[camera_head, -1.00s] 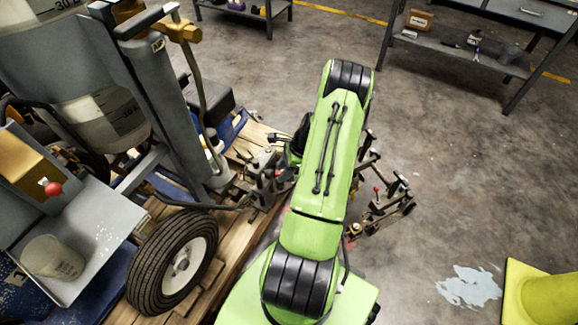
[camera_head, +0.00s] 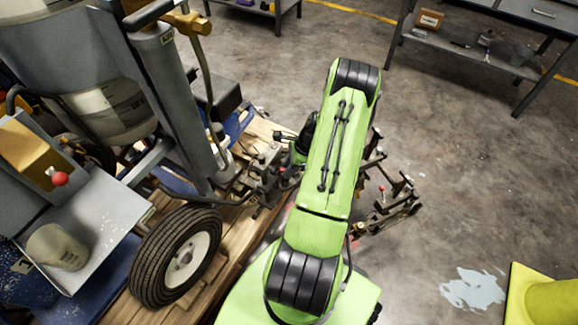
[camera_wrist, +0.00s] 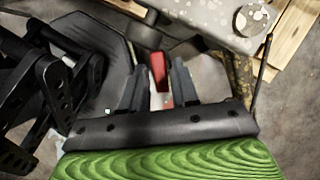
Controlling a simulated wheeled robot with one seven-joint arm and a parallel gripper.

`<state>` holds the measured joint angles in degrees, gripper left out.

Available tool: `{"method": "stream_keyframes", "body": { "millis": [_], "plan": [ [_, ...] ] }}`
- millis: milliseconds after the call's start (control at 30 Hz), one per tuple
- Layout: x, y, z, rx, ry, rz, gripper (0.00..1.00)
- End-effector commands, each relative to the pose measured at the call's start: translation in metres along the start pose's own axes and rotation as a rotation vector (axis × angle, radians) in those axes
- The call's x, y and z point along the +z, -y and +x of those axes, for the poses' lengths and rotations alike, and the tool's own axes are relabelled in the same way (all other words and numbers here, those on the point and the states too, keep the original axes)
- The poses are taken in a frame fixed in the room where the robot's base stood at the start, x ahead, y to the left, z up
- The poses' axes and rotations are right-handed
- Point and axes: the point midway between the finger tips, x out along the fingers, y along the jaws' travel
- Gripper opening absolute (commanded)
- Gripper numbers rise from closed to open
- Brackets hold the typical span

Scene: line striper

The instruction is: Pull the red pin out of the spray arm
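In the wrist view a red pin (camera_wrist: 159,70) stands between the two fingers of my gripper (camera_wrist: 160,80). The fingers are apart, with a narrow gap visible on each side of the red part; I see no clear contact. A smaller red bit shows lower between the fingers. In the head view metal parts of what looks like the spray arm (camera_head: 392,210) stick out to the right of my green arm, and more dark fittings (camera_head: 268,178) lie to its left. My arm hides the stretch between them, and also the pin and gripper in this view.
The line striper with its tyre (camera_head: 175,257) stands on a wooden pallet (camera_head: 235,235) at left. A grey bolted plate (camera_wrist: 215,18) is close ahead in the wrist view. A yellow object (camera_head: 545,295) is at lower right. Shelving (camera_head: 470,55) stands behind; the right floor is mostly clear.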

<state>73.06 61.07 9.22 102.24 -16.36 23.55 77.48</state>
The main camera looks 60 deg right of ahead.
Motion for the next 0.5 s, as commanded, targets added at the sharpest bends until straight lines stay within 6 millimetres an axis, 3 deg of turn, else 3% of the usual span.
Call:
{"method": "stream_keyframes", "body": {
  "millis": [33,167,500],
  "plan": [
    [0.0,0.0,0.0,0.0,0.0,0.0,0.21],
    [0.0,0.0,0.0,0.0,0.0,0.0,0.01],
    [0.0015,0.0002,-0.004,0.0,0.0,0.0,0.0]
  ]
}}
